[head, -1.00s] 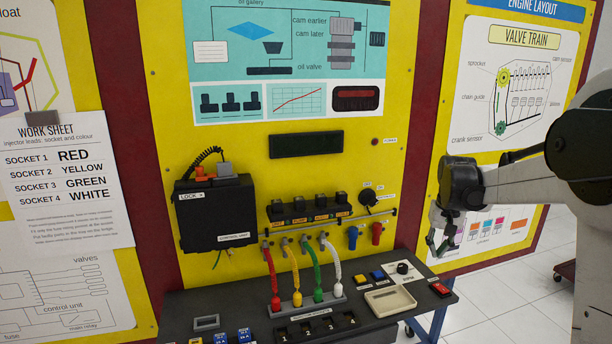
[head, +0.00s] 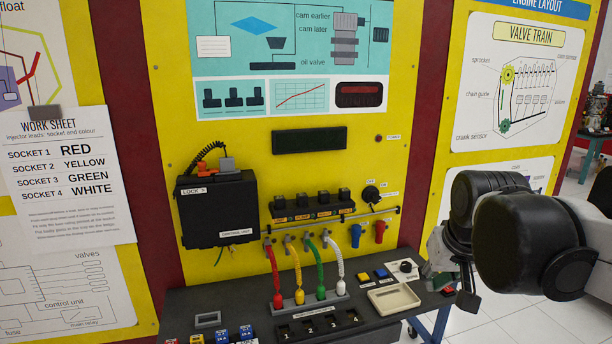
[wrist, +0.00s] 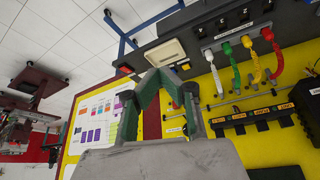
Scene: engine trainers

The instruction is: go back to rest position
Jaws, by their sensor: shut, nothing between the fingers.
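My gripper (head: 468,299) is at the right of the head view, in front of the trainer panel's right edge and the white floor, with part of it hidden by my own arm. In the wrist view my gripper (wrist: 160,84) shows its fingers drawn together with nothing between them. It touches nothing that I can see. The red, yellow, green and white leads (head: 319,268) hang in a row from the panel down to a grey socket strip (head: 308,303). They also show at the upper right of the wrist view (wrist: 251,60).
A dark bench (head: 185,300) carries a beige tray (head: 394,299) and buttons at its right end. A black control unit box (head: 217,210) is on the yellow panel (head: 350,150). Blue (head: 356,235) and red (head: 380,231) connectors hang right of the leads. Open floor lies at the lower right.

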